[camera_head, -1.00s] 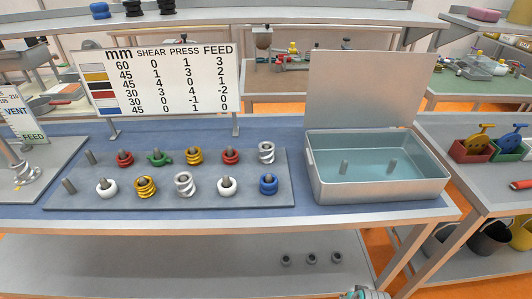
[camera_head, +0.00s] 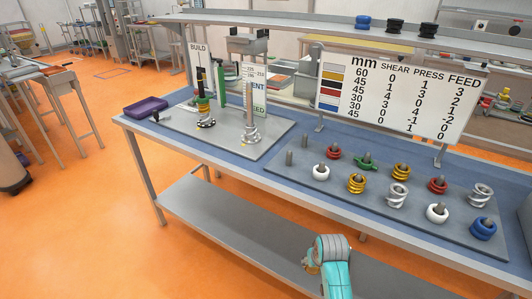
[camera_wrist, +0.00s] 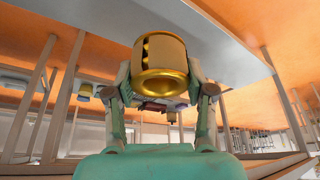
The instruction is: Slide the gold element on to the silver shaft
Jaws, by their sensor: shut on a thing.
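My gripper (camera_wrist: 160,92) is shut on a gold element (camera_wrist: 160,62), a ribbed ring that fills the space between the fingers in the wrist view. In the head view my gripper (camera_head: 312,262) is low at the bottom middle, in front of the bench; only a small part of the gold element shows there. The silver shaft (camera_head: 249,98) stands upright on the grey board at the left of the bench, with a silver spiral element (camera_head: 251,134) around its base. Left of it, a dark shaft (camera_head: 201,78) carries gold and black elements near its bottom.
The peg board (camera_head: 300,176) at the right holds several coloured elements; two pegs at its left end are bare. A lettered sign (camera_head: 398,92) stands behind it. A purple tray (camera_head: 147,107) lies at the bench's left end.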

